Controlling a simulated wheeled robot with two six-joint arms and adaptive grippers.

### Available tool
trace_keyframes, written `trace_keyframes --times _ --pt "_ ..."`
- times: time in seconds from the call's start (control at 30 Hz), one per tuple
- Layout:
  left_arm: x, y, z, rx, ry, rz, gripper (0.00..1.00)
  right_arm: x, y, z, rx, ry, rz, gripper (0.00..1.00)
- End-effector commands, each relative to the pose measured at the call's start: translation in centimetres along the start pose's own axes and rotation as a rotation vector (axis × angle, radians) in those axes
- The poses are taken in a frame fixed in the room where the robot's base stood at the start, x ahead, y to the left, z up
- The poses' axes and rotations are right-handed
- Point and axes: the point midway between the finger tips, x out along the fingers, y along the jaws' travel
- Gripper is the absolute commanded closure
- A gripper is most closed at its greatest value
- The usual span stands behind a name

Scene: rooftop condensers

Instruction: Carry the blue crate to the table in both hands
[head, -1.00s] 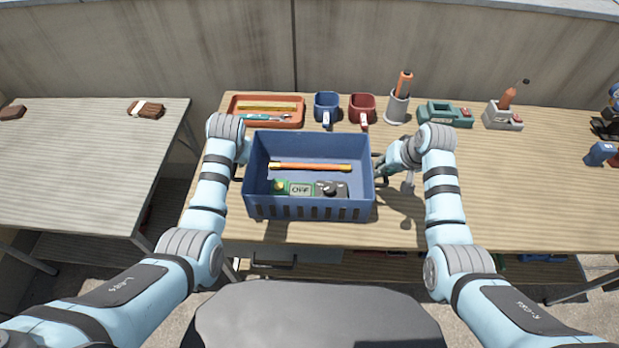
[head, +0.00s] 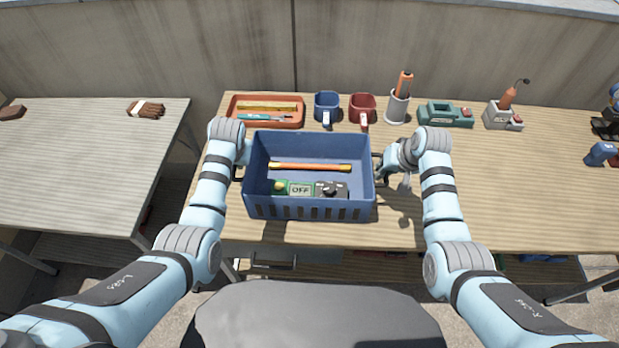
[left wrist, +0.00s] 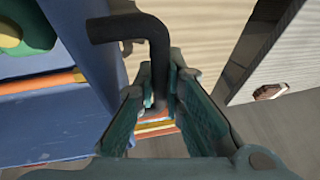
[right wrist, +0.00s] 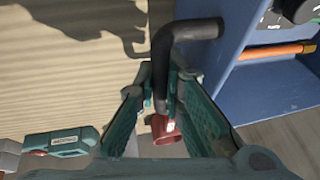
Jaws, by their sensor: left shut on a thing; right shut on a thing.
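The blue crate (head: 310,212) is level in front of me over the front part of the wooden table (head: 500,200). It holds an orange-yellow bar (head: 310,167), a green meter marked OFF (head: 299,189) and a grey-black device (head: 332,190). My left gripper (left wrist: 162,85) is shut on the black handle (left wrist: 130,28) at the crate's left side. My right gripper (right wrist: 165,82) is shut on the matching handle (right wrist: 195,30) at the right side. In the head view the left fingers are mostly hidden by the crate. I cannot tell whether the crate's bottom touches the table.
The table's right front is clear. A separate table (head: 90,180) stands left, across a gap.

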Motion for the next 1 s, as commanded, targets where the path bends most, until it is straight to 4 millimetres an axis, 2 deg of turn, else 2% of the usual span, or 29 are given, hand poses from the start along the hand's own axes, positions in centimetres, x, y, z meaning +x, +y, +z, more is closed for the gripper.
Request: trace_keyframes --times 0.23,0.6,1.0 --pt "-0.7 -0.1 -0.4 0.001 0.003 0.000 1.00 -0.7 -0.2 -0.4 0.001 0.003 0.000 1.00" --pt "-4.8 -1.0 -2.1 0.001 0.003 0.000 1.00 -4.8 -1.1 -2.1 0.001 0.003 0.000 1.00" --pt "-4.7 -1.0 -2.0 0.001 0.002 0.000 1.00 -4.7 -1.0 -2.0 0.001 0.003 -0.001 1.00"
